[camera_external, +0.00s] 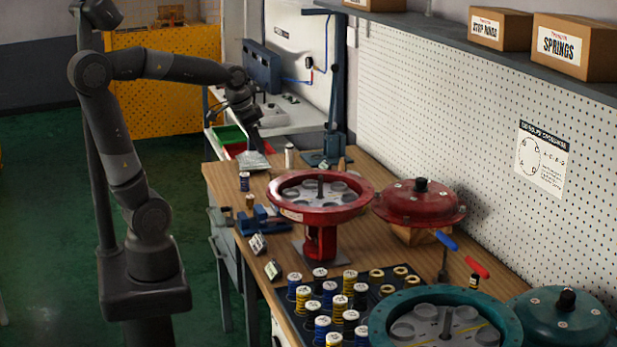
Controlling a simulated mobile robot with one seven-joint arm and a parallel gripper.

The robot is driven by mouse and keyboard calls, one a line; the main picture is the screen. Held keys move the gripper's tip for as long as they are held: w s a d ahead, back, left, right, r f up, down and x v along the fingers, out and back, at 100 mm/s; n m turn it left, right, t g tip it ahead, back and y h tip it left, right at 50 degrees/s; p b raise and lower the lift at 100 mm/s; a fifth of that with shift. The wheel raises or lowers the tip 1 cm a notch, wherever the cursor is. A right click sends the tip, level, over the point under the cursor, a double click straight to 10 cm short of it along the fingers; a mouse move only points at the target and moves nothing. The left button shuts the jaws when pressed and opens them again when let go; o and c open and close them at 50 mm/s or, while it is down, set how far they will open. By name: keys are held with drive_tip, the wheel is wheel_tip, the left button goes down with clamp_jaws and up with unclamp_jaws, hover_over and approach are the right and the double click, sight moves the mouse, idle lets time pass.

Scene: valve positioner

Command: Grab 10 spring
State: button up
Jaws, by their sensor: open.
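One dark blue spring (244,181) stands alone on the wooden bench (218,178), left of the red housing. My gripper (257,146) is open at the far end of the bench, pointing down, well away from the rack. Its fingertips are small and dark, and I see nothing held between them.
A red housing (318,204) stands mid-bench, with a red cover (419,204) to its right. A teal housing (385,331) and teal cover (562,322) are at the near right.

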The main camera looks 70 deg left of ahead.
drive_tip(key=w+a+f+g, duration=0.1)
drive_tip(key=w+a+f, duration=0.1)
drive_tip(key=w+a, duration=0.5)
drive_tip(key=g+h, duration=0.1)
drive_tip(key=g, duration=0.2)
approach(244, 174)
drive_tip(key=shift+s+d+f+n, duration=0.2)
drive_tip(key=shift+s+n, duration=0.1)
drive_tip(key=shift+s, duration=0.05)
wheel_tip(244, 174, down, 5)
drive_tip(key=shift+a+r, duration=0.1)
drive_tip(key=shift+r, duration=0.1)
drive_tip(key=shift+w+a+f, duration=0.1)
drive_tip(key=shift+w+f, duration=0.1)
drive_tip(key=shift+f, duration=1.35)
drive_tip(key=shift+w+a+f, duration=0.1)
drive_tip(key=shift+w+f, duration=0.05)
drive_tip(key=shift+f, duration=1.45)
drive_tip(key=c, duration=1.1)
